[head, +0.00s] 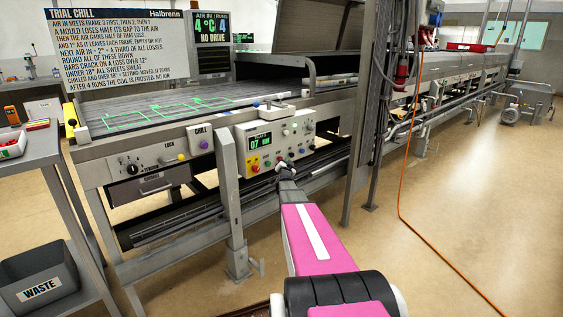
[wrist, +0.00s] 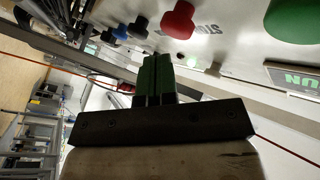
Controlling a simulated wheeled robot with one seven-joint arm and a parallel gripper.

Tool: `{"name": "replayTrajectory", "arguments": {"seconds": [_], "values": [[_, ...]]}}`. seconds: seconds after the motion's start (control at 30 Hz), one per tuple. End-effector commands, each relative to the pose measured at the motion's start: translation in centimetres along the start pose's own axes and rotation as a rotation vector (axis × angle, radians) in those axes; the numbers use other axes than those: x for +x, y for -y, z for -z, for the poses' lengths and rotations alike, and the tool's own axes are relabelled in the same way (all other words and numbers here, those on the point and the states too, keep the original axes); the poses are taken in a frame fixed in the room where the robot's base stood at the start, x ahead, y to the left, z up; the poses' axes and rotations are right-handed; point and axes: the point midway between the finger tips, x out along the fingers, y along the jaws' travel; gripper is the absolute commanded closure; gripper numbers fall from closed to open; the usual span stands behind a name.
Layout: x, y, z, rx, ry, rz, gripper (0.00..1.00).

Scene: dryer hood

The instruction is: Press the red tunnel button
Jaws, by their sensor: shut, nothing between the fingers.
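The control panel (head: 262,143) on the belt machine's front has a green display and several coloured knobs and buttons. A red button (head: 255,169) shows at its lower left in the head view. In the wrist view a round red button (wrist: 178,20) stands out from the pale panel, beside partly legible upside-down lettering. My gripper (head: 284,166) is at the panel's lower edge, right of the red button in the head view. Its dark green fingers (wrist: 155,68) are together and empty. A gap in the picture separates them from the red button; whether they touch the panel is unclear.
A grey post (head: 230,190) stands left of my arm, and a frame upright (head: 357,130) right. Open floor (head: 475,190) lies right, crossed by an orange cable (head: 400,170).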

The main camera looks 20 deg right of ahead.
Motion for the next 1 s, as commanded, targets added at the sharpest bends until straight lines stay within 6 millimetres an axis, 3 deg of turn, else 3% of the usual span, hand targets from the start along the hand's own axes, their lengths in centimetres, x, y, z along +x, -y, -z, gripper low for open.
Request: {"name": "replayTrajectory", "arguments": {"seconds": [1.0], "values": [[0.60, 0.47, -0.42, 0.001, 0.000, 0.000, 1.00]]}}
